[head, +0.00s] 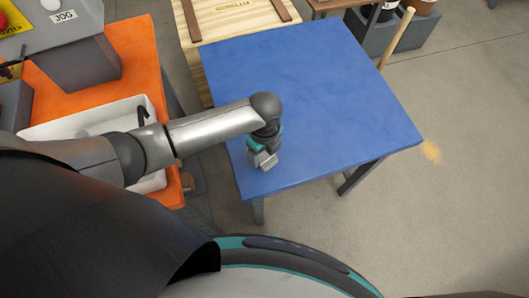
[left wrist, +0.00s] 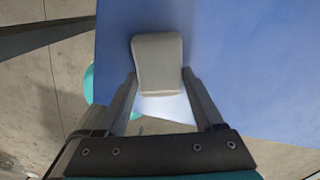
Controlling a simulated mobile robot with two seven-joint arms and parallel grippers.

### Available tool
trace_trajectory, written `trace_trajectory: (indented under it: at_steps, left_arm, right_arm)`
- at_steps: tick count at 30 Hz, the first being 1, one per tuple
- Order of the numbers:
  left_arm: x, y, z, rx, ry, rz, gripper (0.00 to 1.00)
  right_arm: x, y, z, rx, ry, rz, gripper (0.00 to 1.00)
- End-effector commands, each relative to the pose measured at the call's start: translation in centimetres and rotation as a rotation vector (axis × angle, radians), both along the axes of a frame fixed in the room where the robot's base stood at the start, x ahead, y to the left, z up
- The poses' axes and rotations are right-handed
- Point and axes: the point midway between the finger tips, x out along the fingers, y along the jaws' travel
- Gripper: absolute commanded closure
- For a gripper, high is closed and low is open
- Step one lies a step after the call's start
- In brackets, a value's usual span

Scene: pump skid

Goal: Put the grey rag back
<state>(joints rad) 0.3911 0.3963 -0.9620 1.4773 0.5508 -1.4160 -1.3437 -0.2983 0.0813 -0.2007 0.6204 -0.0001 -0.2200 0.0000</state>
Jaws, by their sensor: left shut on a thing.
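The grey rag (left wrist: 157,60) shows in the left wrist view as a pale grey, folded, block-like pad between my fingertips. My left gripper (left wrist: 158,80) is shut on it, one finger on each side. In the head view my left gripper (head: 261,152) points down over the near left part of the blue table (head: 320,100). The rag (head: 265,161) shows there as a small grey piece below the gripper, partly hidden by it. I cannot tell whether the rag touches the tabletop. My right gripper is not in view.
An orange bench (head: 136,50) with a white basin (head: 40,130) and a control box stands at the left. A wooden crate (head: 230,15) lies behind the blue table. A dark caddy (head: 375,35) with a wooden handle is at the back right. Most of the blue tabletop is clear.

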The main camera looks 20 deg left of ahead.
Motion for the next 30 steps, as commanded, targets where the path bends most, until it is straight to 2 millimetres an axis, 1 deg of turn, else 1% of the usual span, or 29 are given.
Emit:
trace_trajectory:
  at_steps: [7,8,15,16,22,25,28,30]
  left_arm:
    - [0.0,0.0,-0.3,0.0,0.0,0.0,0.83]
    - [0.0,0.0,-0.3,-0.001,-0.001,0.0,0.3]
    - [0.0,0.0,-0.2,-0.001,-0.001,0.0,0.03]
    - [0.0,0.0,-0.2,-0.001,-0.001,0.0,0.01]
    - [0.0,0.0,-0.2,0.0,0.0,0.0,0.01]
    - [0.0,0.0,0.2,-0.001,-0.001,0.0,0.01]
    - [0.1,0.0,1.4,-0.001,-0.003,0.0,0.01]
    - [0.1,0.1,2.8,0.0,-0.004,-0.001,0.01]
  right_arm:
    - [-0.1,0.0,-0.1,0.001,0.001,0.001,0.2]
    - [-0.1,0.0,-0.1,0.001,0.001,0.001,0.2]
    - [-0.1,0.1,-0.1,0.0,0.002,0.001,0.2]
    - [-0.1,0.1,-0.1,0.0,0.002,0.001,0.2]
    - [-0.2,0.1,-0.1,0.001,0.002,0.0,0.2]
    - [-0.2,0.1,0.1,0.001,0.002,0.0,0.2]
    - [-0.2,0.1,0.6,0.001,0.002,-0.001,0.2]
    - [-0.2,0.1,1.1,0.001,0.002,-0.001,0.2]
